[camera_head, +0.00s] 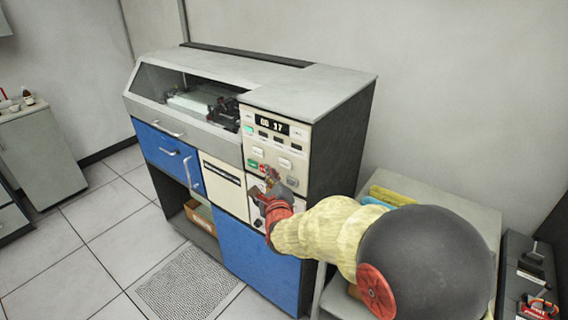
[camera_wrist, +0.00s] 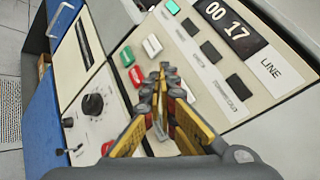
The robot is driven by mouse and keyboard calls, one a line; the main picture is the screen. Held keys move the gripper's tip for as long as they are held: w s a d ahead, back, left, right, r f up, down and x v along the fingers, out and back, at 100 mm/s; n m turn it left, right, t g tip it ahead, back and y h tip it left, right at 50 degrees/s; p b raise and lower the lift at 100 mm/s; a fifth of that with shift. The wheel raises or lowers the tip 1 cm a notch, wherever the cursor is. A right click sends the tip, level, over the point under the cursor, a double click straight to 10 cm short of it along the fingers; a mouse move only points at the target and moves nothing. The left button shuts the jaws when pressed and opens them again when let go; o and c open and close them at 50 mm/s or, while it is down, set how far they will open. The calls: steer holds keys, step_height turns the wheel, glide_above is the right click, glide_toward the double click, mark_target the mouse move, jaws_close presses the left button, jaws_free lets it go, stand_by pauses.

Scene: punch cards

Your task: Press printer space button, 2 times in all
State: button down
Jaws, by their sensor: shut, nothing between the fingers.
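The control panel (camera_head: 270,147) is on the upper right front of a grey and blue machine. Its buttons include a lit green one (camera_wrist: 173,7), a column of dark ones (camera_wrist: 211,52), a white one (camera_wrist: 152,45), a green one (camera_wrist: 127,55) and a red one (camera_wrist: 137,77). Labels are too small or blurred to read, so I cannot tell which button is space. My gripper (camera_wrist: 165,72) is shut and empty, its fingertips in front of the lower panel, right of the red button. It hides part of the panel. In the head view my gripper (camera_head: 271,176) covers the panel's lower part; contact cannot be told.
A display (camera_wrist: 229,20) reads 00 17 beside the word LINE. A black knob (camera_wrist: 93,104) sits on the lower panel. A low table (camera_head: 482,222) with coloured card stacks stands right of the machine. The tiled floor at front left is clear.

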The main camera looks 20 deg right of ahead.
mark_target(285, 163)
steer(key=shift+w+d+b, duration=0.45)
steer(key=shift+d+b, duration=0.1)
steer(key=shift+d, duration=0.1)
steer(key=shift+w+d+b, duration=0.45)
steer(key=shift+d+b, duration=0.05)
steer(key=shift+d, duration=0.1)
steer(key=shift+w+d+f+b, duration=0.15)
steer(key=shift+d+b, duration=0.1)
steer(key=shift+b, duration=0.35)
steer(key=shift+d+r, duration=0.1)
steer(key=shift+r, duration=0.1)
stand_by(0.4)
steer(key=shift+w+d+b, duration=0.3)
steer(key=shift+d+b, duration=0.05)
steer(key=shift+b, duration=0.3)
stand_by(0.5)
steer(key=shift+a, duration=0.15)
steer(key=shift+s+a+b, duration=0.4)
steer(key=shift+s+a, duration=0.1)
steer(key=shift+a, duration=0.05)
stand_by(0.4)
